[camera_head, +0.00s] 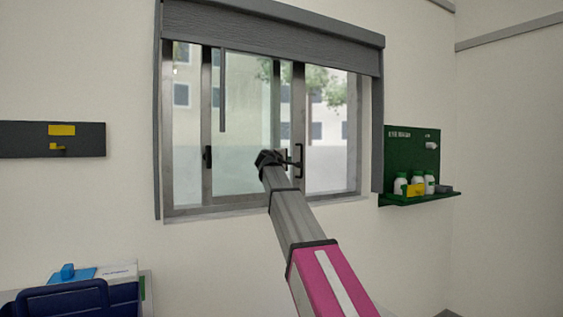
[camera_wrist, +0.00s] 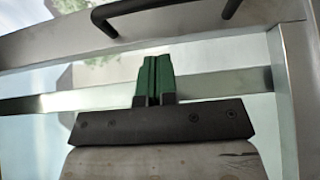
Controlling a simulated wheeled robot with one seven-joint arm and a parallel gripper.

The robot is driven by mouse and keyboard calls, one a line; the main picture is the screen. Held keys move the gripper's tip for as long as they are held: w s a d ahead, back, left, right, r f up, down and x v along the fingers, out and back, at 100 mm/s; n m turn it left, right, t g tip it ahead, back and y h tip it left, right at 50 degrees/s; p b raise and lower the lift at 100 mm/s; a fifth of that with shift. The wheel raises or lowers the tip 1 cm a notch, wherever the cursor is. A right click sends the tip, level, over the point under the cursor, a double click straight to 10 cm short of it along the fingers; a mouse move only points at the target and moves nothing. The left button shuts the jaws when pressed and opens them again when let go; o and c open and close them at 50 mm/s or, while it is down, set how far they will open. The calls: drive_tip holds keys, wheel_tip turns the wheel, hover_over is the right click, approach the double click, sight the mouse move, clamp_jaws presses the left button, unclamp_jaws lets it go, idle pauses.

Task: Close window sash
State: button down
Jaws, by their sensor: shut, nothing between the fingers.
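The sliding window sash (camera_head: 240,57) is a grey-framed glass panel in the window, in the middle of the head view. A black bar handle (camera_head: 300,160) stands on an upright of the window, and a small dark latch (camera_head: 207,158) sits on an upright to the left. My gripper (camera_head: 290,158) reaches up to the window, just left of the bar handle. In the wrist view my gripper (camera_wrist: 154,62) has its green fingers shut and empty. A black handle (camera_wrist: 160,10) curves beyond the fingertips there, with a visible gap. Whether the fingers touch the frame cannot be told.
A grey blind (camera_head: 270,30) covers the window's top. A green shelf (camera_head: 415,198) with white bottles is on the wall at right. A dark panel (camera_head: 25,139) with yellow parts hangs at left. A blue chair or bin (camera_head: 65,300) stands at lower left.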

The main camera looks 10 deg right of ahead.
drive_tip(key=shift+w+d, duration=0.2)
drive_tip(key=shift+d, duration=0.5)
drive_tip(key=shift+w+d, duration=0.25)
drive_tip(key=shift+d, duration=0.5)
drive_tip(key=shift+w+d, duration=0.2)
drive_tip(key=shift+d, duration=0.5)
drive_tip(key=w+d, duration=0.4)
drive_tip(key=d, duration=0.6)
drive_tip(key=w+d, duration=0.4)
drive_tip(key=d, duration=0.6)
drive_tip(key=w+d, duration=0.5)
drive_tip(key=d, duration=0.6)
drive_tip(key=shift+d+r, duration=0.1)
drive_tip(key=shift+r, duration=0.05)
drive_tip(key=shift+s, duration=0.1)
